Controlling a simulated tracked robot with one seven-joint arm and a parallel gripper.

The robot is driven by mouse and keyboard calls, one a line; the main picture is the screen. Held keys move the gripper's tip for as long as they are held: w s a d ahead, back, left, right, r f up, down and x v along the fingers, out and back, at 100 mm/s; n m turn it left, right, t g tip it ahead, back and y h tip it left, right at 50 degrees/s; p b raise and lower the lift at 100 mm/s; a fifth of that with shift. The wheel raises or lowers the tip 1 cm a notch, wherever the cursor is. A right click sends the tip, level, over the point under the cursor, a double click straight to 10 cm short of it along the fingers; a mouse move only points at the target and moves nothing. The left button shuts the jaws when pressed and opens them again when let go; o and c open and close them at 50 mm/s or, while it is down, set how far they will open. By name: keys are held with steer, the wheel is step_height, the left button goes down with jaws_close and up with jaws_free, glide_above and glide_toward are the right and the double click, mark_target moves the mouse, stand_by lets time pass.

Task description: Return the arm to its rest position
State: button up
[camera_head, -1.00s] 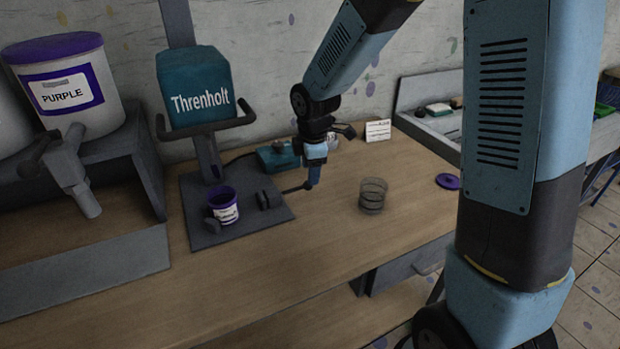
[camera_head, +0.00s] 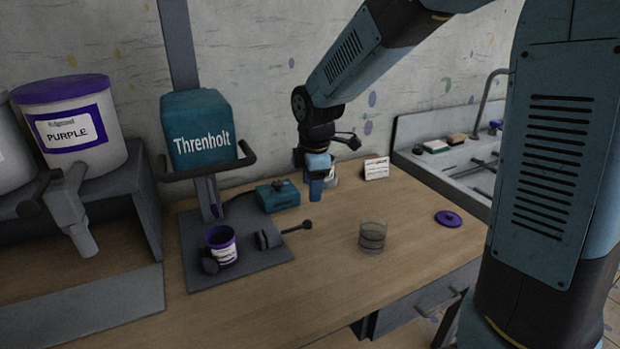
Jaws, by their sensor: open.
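My gripper (camera_head: 316,190) hangs from the blue arm above the back part of the wooden bench, to the right of the teal box. It points down and is open, with nothing visible between its fingers. A dark clamp handle (camera_head: 297,227) on the press base lies to its lower left, apart from it. The small purple-rimmed tub (camera_head: 221,244) stands on the base plate under the Threnholt machine (camera_head: 199,130).
A clear ringed cup (camera_head: 372,236) and a purple lid (camera_head: 448,218) lie on the bench (camera_head: 320,290). The teal box (camera_head: 278,196), a white card (camera_head: 376,168) and a purple dispenser (camera_head: 72,125) are nearby. A sink (camera_head: 455,160) is at the right. The bench front is clear.

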steer(key=s+d+r+m+t, duration=0.1)
steer(key=s+d+r+m, duration=0.5)
steer(key=s+d+m, duration=0.3)
steer(key=s+d+r+m+t, duration=0.2)
steer(key=s+d+r+m, duration=0.5)
steer(key=s+d+m, duration=0.3)
steer(key=s+m, duration=0.1)
steer(key=s, duration=0.2)
